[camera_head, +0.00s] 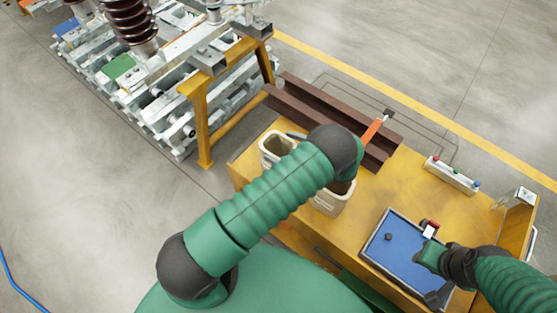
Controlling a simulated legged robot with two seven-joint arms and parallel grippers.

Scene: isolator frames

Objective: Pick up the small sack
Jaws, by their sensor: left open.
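Two cream, open-topped sack-like containers stand on the yellow-brown bench. One (267,149) is at the back left and the other (328,204) is nearer the middle; I cannot tell which is the small sack. My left arm crosses in front of them and hides part of both. My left gripper (343,186) points down at the mouth of the nearer container, open, with its fingers mostly hidden. I cannot tell whether it touches the rim. My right gripper (431,256) is over the blue tray (394,246) at the right, and its fingers are unclear.
Brown steel beams (316,107) lie along the bench's back, with an orange-handled tool (372,131) by them. A pale box with coloured buttons (452,176) stands at the right. A yellow-framed metal rig (203,120) stands behind left.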

